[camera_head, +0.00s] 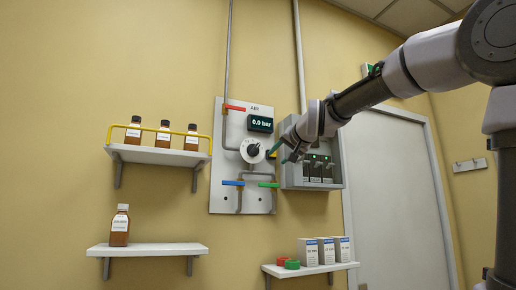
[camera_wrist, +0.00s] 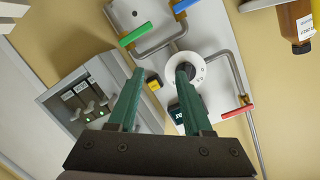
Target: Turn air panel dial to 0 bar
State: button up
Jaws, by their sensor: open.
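The air panel (camera_head: 222,190) is a pale plate on the yellow wall; it also shows in the wrist view (camera_wrist: 212,32). Its dial (camera_head: 252,150) is a round white disc with a black knob, and the display (camera_head: 260,124) above it reads 0.0 bar. In the wrist view the dial (camera_wrist: 186,70) lies just beyond the fingertips, with the black knob near the right finger. My gripper (camera_wrist: 160,73) has two green fingers, open with a clear gap and nothing between them. In the head view my gripper (camera_head: 281,151) is just right of the dial. Contact with the knob cannot be told.
Red, blue and green valve handles sit on the panel's pipes. A grey switch box (camera_head: 313,175) is close on the right, partly behind my arm. Shelves with brown bottles (camera_head: 163,135) are left; a lower shelf (camera_head: 310,268) holds white boxes. A door (camera_head: 400,190) is right.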

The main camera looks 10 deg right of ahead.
jog(key=t, duration=0.2)
send_near(257, 147)
jog(key=shift+y, duration=0.4)
jog(key=x, duration=0.8)
jog(key=shift+w+d+f, duration=0.1)
jog(key=shift+w, duration=0.35)
grip_shut()
